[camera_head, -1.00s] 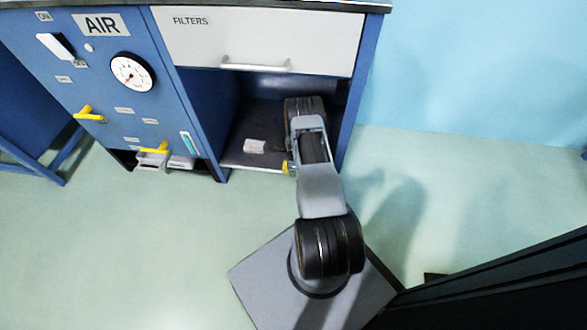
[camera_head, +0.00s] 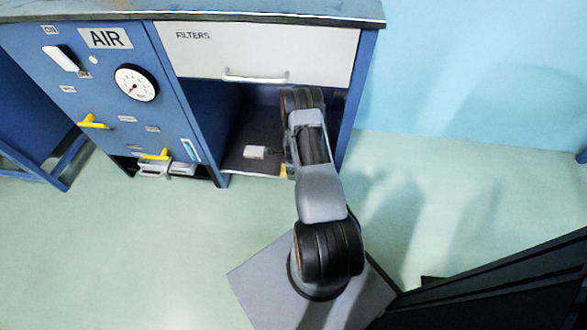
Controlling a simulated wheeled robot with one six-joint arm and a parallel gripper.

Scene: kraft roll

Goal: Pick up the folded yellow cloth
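A small yellow patch (camera_head: 284,171), likely part of the folded yellow cloth, shows at the front of the open compartment's floor, just left of my arm. My arm covers the rest of it. My arm reaches into the compartment under the FILTERS drawer. My gripper is hidden behind my own arm links, so its fingers and its hold cannot be seen.
A small white block (camera_head: 255,152) lies on the compartment floor (camera_head: 240,163), left of my arm. The FILTERS drawer (camera_head: 255,52) above is shut. The blue AIR panel (camera_head: 105,85) with gauge and yellow levers stands left. The pale green floor in front is clear.

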